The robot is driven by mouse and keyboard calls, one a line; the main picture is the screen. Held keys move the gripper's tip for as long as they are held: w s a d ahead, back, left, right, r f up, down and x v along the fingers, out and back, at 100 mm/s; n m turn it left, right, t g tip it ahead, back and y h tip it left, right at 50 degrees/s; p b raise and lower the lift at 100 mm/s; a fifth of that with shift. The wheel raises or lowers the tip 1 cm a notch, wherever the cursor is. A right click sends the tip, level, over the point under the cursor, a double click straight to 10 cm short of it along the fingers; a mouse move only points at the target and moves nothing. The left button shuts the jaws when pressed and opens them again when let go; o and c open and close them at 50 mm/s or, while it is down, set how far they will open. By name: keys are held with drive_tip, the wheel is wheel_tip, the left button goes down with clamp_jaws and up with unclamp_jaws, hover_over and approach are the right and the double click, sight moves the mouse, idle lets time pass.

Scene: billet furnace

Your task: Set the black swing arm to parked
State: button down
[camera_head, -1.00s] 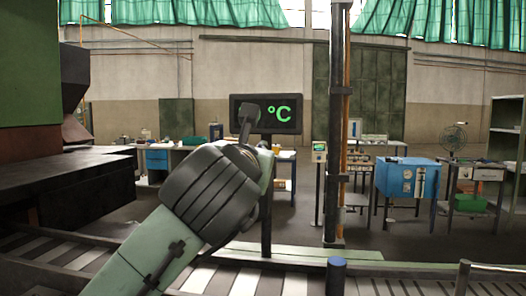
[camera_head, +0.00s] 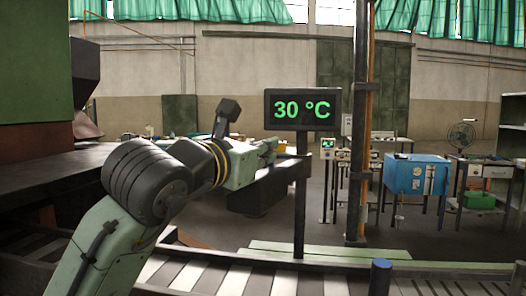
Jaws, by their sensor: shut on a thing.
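My green and black arm reaches from the bottom left toward the middle. My gripper (camera_head: 272,153) is at its far end, small and partly hidden by my own wrist; it is shut on the black swing arm. A dark thick bar (camera_head: 262,196) shows just below and behind my gripper, reaching to the display post; it looks like the black swing arm. The contact between the fingers and the bar is too small to see clearly.
A display (camera_head: 303,109) reading 30 °C stands on a dark post right of my gripper. A tall dark column (camera_head: 361,130) stands further right. A slatted roller track (camera_head: 220,278) crosses the front. A dark furnace shelf (camera_head: 50,175) is at left. A blue cabinet (camera_head: 417,175) stands at right.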

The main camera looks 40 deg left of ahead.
drive_tip(key=shift+a+h, duration=0.45)
drive_tip(key=shift+h, duration=0.05)
drive_tip(key=c, duration=1.7)
unclamp_jaws()
drive_tip(key=shift+o, duration=0.2)
drive_tip(key=shift+d, duration=0.1)
